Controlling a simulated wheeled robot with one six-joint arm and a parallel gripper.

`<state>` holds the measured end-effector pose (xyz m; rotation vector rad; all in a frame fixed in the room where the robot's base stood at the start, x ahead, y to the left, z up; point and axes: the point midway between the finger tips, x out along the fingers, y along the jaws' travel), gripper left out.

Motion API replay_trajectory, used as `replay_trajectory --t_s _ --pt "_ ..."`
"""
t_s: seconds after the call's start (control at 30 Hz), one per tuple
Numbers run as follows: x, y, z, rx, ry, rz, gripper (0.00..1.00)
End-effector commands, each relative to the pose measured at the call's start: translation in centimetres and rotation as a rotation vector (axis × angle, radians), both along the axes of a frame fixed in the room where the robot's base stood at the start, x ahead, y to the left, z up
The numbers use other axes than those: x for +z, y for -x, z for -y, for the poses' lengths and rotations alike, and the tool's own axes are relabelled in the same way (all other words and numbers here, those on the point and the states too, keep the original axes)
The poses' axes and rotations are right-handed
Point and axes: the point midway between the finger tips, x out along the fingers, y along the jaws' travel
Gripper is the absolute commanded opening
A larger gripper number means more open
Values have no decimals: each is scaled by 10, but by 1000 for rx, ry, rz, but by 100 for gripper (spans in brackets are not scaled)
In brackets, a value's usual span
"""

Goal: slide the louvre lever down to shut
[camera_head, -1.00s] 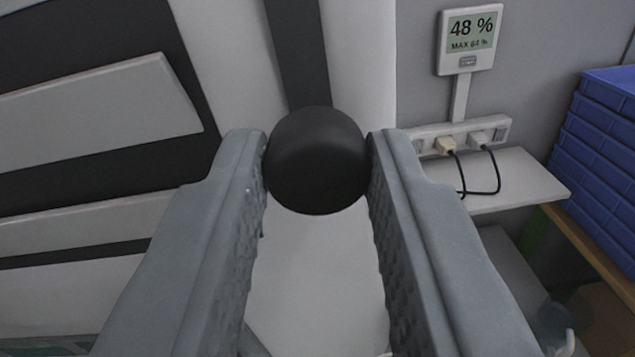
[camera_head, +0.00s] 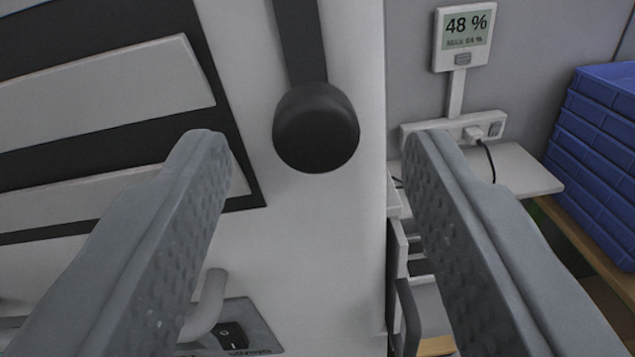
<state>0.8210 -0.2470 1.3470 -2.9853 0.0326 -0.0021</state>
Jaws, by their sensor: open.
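The louvre lever is a dark bar (camera_head: 301,40) that ends in a round black knob (camera_head: 316,128), on the white panel in the upper middle of the view. The bar runs up out of the frame. The louvre slats (camera_head: 105,92) are pale, tilted bands with dark gaps between them at the left. My gripper (camera_head: 312,150) is open, its two grey fingers wide apart. The knob lies between the fingertips in the picture, a little above them, with clear space on both sides and no finger touching it.
A switch plate (camera_head: 240,325) and a grey curved handle (camera_head: 208,305) are at the lower left. A humidity display (camera_head: 465,38) reading 48 % hangs at the upper right above a power strip (camera_head: 455,128) and shelf. Blue trays (camera_head: 600,150) are stacked at the far right.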

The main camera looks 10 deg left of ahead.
Motion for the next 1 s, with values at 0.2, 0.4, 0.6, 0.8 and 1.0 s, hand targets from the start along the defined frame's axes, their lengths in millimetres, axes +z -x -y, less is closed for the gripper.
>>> replay_trajectory --t_s 0.2,0.4,0.6,0.8,1.0 --pt "1 39 -1 -1 0 1 48" --pt "0 74 -2 -1 0 1 48" --pt "0 110 -3 0 -1 1 48" --pt "0 138 -3 0 -1 1 48" --pt "-1 151 -3 -1 -1 0 48"
